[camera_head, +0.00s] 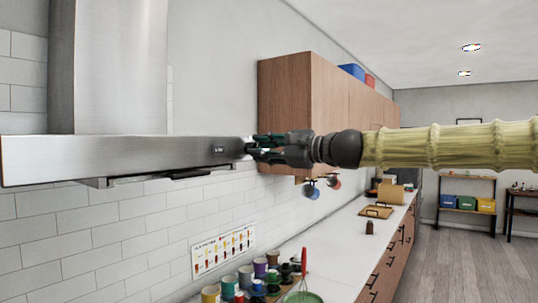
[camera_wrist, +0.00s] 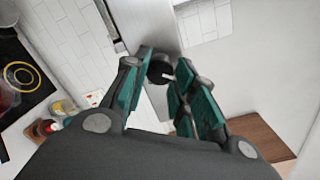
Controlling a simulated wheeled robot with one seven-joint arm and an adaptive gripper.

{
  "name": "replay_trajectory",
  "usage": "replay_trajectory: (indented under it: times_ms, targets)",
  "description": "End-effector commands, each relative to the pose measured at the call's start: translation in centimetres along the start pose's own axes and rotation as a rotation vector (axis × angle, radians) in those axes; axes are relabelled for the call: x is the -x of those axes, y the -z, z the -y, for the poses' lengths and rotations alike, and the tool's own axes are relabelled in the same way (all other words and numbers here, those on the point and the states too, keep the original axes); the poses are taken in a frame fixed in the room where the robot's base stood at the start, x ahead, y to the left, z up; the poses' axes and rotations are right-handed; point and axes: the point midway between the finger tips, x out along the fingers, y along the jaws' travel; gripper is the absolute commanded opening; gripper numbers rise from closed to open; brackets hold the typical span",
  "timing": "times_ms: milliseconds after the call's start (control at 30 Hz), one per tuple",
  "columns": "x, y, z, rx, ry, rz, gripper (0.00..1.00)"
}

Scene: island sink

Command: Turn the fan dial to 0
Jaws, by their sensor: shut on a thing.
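The steel range hood (camera_head: 110,152) spans the left of the head view, and its edge also shows in the wrist view (camera_wrist: 156,25). The fan dial (camera_wrist: 159,72) is a round black knob on the hood's front, with a pale mark on its right side in the wrist view. My gripper (camera_head: 254,147) reaches the right end of the hood front from the right. In the wrist view its teal-padded fingers (camera_wrist: 157,74) are closed on the dial, one on each side. In the head view the fingers hide the dial. I cannot read any number on it.
A wooden wall cabinet (camera_head: 285,105) hangs beyond the hood, behind my gripper. Below are several cups (camera_head: 245,278) on the white counter (camera_head: 335,245). The wrist view shows a black cooktop (camera_wrist: 20,85) at the left. The space in front of the hood is free.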

Motion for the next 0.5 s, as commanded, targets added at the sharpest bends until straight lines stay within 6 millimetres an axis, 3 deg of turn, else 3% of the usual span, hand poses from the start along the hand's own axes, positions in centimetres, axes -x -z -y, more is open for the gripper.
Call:
replay_trajectory:
  times_ms: [500]
  targets:
    - [-0.03, -0.22, -0.09, 0.428, -0.014, -0.015, 0.03]
